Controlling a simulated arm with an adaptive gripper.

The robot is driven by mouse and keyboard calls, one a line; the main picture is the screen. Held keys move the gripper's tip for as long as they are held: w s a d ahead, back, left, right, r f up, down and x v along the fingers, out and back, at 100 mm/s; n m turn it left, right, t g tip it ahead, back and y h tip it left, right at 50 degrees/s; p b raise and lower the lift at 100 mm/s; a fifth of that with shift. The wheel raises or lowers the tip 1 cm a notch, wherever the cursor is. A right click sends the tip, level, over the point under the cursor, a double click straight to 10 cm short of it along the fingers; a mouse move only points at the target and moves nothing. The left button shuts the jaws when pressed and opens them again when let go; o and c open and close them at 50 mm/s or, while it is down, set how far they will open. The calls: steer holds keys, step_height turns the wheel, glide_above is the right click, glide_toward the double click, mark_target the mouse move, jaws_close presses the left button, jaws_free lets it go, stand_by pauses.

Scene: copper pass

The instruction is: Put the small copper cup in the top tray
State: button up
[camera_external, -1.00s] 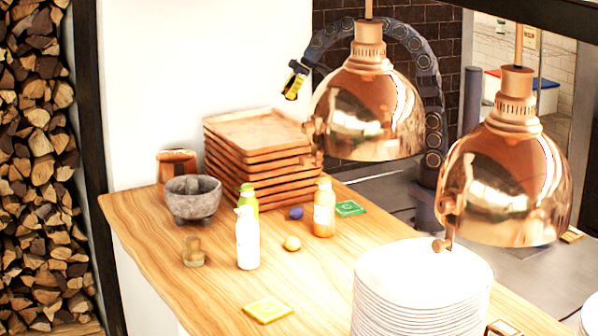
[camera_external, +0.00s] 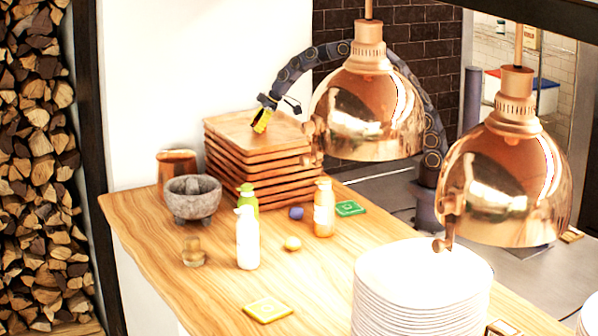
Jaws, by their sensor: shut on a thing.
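My gripper (camera_external: 262,118) is low over the top tray (camera_external: 242,128), the uppermost of a stack of brown wooden trays. It is shut on a small yellow and dark thing (camera_external: 262,121), too small here to name surely. I cannot tell whether that thing touches the tray. The top tray otherwise looks empty. A small brownish cup-like object (camera_external: 193,253) stands at the left front of the counter. A larger copper-coloured vessel (camera_external: 176,166) stands behind the mortar. I cannot tell which, if either, is the small copper cup.
A grey stone mortar (camera_external: 192,199), a white bottle (camera_external: 247,240), a green-topped bottle (camera_external: 247,197) and an orange bottle (camera_external: 324,208) stand on the wooden counter (camera_external: 150,240). Two copper lamps (camera_external: 366,115) hang in front of my arm. Stacked white plates (camera_external: 420,285) stand front right.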

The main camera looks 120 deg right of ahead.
steer(key=shift+f, duration=0.15)
steer(key=o, duration=1.1)
